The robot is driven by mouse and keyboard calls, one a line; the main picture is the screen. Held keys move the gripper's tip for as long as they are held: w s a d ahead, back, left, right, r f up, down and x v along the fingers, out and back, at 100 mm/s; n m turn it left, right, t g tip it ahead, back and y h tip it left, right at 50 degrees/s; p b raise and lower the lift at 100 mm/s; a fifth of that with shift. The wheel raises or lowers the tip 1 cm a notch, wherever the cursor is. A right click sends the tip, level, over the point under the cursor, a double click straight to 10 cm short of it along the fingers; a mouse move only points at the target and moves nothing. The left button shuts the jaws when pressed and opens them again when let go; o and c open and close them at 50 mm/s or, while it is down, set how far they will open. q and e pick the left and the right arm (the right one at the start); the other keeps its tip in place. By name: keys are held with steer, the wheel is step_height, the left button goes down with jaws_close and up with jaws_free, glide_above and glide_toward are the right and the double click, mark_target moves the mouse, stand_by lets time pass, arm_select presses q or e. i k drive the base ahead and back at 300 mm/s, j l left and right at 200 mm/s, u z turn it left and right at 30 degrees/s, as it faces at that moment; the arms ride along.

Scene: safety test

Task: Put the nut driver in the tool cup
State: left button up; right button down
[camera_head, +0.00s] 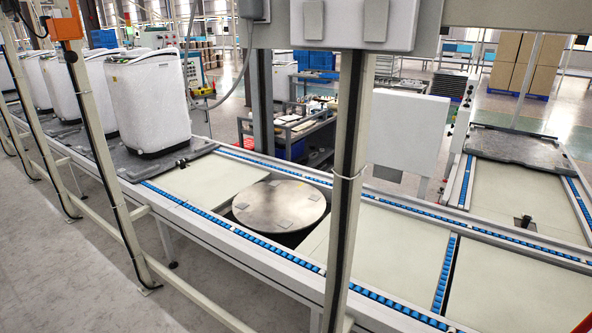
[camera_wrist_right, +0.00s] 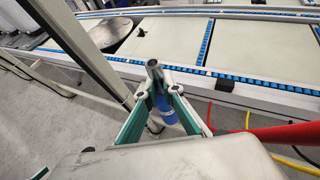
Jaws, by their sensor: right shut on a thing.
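In the right wrist view my right gripper (camera_wrist_right: 159,91) is shut on a tool with a blue handle and a grey metal end, which I take to be the nut driver (camera_wrist_right: 165,108). Its grey end points up and away between the fingertips, and its lower part is partly hidden between the green-sided fingers. It is held in the air, with the conveyor line beyond. I see no tool cup in either view. My left gripper is not in view.
A conveyor (camera_head: 395,250) with blue roller edges and a round metal turntable (camera_head: 280,204) runs across the head view. A beige post (camera_head: 347,180) stands before it. White machines (camera_head: 150,100) stand at left. A red bar (camera_wrist_right: 290,133) and yellow cables lie right of the gripper.

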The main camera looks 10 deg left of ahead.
mark_target(67, 38)
steer(key=j+u, duration=0.4)
steer(key=i+j+u, duration=0.15)
steer(key=u, duration=0.2)
steer(key=i+j+u, duration=0.25)
steer(key=j, duration=0.15)
steer(key=i+j+u, duration=0.25)
steer(key=i+j, duration=0.35)
steer(key=j, duration=0.2)
steer(key=i+j+u, duration=0.1)
steer(key=i+j, duration=0.3)
steer(key=j, duration=0.1)
